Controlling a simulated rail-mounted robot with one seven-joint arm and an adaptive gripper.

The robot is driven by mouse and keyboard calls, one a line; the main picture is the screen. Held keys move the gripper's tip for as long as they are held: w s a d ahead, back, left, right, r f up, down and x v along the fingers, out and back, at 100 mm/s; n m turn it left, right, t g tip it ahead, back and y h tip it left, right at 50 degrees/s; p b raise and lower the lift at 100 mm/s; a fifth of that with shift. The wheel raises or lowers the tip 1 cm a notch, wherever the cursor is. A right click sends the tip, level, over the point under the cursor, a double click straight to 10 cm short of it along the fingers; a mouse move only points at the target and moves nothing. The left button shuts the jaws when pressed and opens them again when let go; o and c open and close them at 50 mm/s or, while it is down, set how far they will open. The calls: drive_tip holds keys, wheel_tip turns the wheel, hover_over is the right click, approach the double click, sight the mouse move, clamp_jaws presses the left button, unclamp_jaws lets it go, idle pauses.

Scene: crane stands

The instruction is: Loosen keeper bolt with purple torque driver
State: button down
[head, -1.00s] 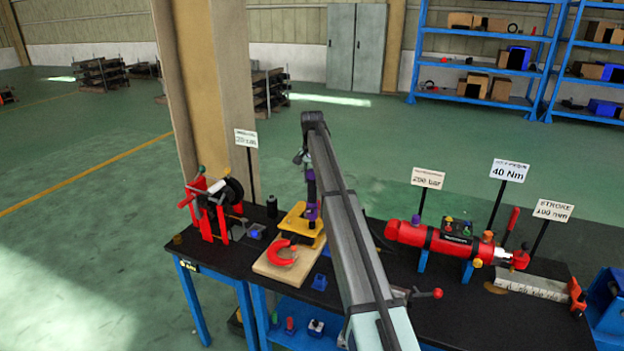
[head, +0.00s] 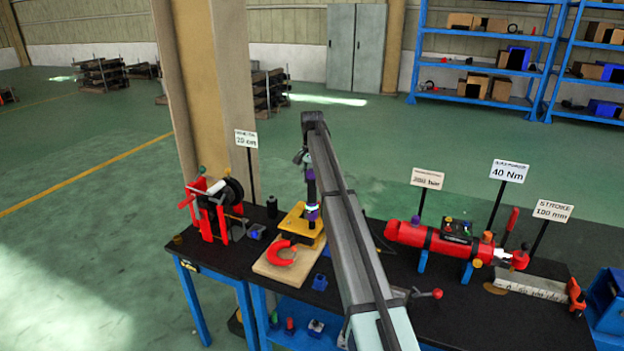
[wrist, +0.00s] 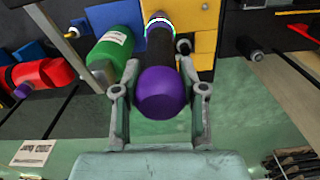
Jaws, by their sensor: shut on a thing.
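The purple torque driver (wrist: 162,92) stands between the two fingers of my gripper (wrist: 160,84), which is shut on it. Its rounded purple end faces the wrist camera, and its dark shaft runs away to a lit white-green ring near the yellow fixture (wrist: 205,45). In the head view the driver (head: 311,190) stands upright over the yellow fixture (head: 297,222), with a bright ring near its lower end. The keeper bolt is hidden under the driver, so I cannot tell whether the tip is seated on it.
A red horseshoe-shaped part (head: 281,254) lies on the wooden board (head: 270,273) before the fixture. A red reel stand (head: 207,215) is left on the black bench. A red cylinder tool (head: 432,237) and sign posts stand right. A green cylinder (wrist: 110,48) is close beside my left finger.

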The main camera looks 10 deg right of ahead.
sight(312, 170)
drive_tip(key=shift+w+r, duration=0.15)
drive_tip(key=shift+r, duration=0.25)
drive_tip(key=shift+r+p, duration=1)
drive_tip(key=shift+r, duration=1.15)
